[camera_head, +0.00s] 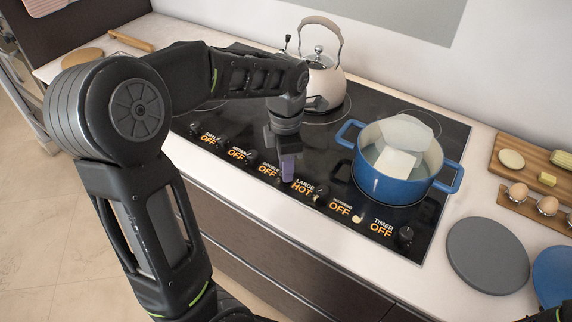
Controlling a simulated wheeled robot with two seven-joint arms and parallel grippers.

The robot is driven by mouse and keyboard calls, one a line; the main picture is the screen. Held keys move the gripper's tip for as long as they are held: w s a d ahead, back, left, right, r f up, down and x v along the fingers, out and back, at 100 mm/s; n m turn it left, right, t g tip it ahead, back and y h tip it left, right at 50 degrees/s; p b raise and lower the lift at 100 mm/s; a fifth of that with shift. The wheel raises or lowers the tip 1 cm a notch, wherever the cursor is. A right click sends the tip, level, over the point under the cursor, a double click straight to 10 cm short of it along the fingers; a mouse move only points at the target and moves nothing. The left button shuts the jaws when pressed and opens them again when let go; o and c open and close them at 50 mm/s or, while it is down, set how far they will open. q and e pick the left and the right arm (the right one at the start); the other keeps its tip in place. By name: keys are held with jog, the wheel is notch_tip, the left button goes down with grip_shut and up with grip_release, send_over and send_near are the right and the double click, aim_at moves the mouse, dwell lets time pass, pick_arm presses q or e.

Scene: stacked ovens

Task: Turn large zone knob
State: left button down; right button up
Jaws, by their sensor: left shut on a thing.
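The black cooktop (340,112) has a row of dark knobs with orange labels along its front edge. The label for the large zone (303,188) reads HOT; the other readable labels show OFF. My left gripper (287,172) points down at the front row, just left of that label, between it and the double-zone label. It is shut on the large zone knob, which its purple-tinted fingers and body mostly hide. My right gripper is not in view; only a dark bit of my right arm shows at the bottom right corner.
A blue pot (395,178) with pale items inside stands on the cooktop to the right. A cream kettle (323,82) stands behind my gripper. A grey round board (487,254), a blue round item (554,275) and wooden boards with food (540,160) lie on the right counter.

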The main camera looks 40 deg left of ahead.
pick_arm(q)
jog(key=c, duration=1.1)
grip_release()
jog(key=shift+c, duration=0.2)
notch_tip(320, 180, up, 8)
jog(key=shift+f, duration=0.1)
